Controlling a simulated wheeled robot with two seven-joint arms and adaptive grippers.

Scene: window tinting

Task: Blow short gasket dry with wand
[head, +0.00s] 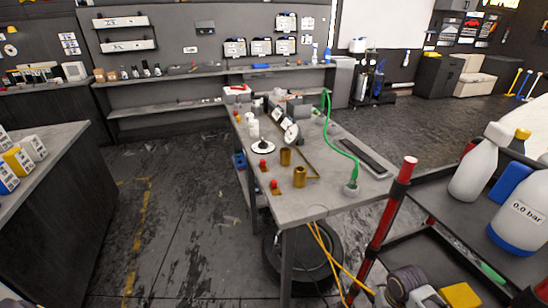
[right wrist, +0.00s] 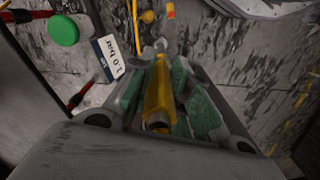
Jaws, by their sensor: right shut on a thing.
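My right gripper (right wrist: 160,95) shows in the right wrist view, its green-padded fingers closed around a yellow tube-like wand (right wrist: 158,88). The wand lies lengthwise between the pads, with a dark round opening at its near end. Its far end points toward a grey, scuffed floor area. My left gripper is in neither view. I cannot pick out the short gasket for certain; a long dark strip (head: 362,156) lies on the right part of the workbench (head: 325,207) in the head view.
The bench holds brass cylinders (head: 299,177), red-knobbed pieces and a green hose (head: 342,147). A cart (head: 440,215) at right carries white bottles, one labelled 0.0 bar (head: 520,222). Orange hoses hang by the bench's front. A 1.0 bar label (right wrist: 108,58) shows near a green cap (right wrist: 62,30).

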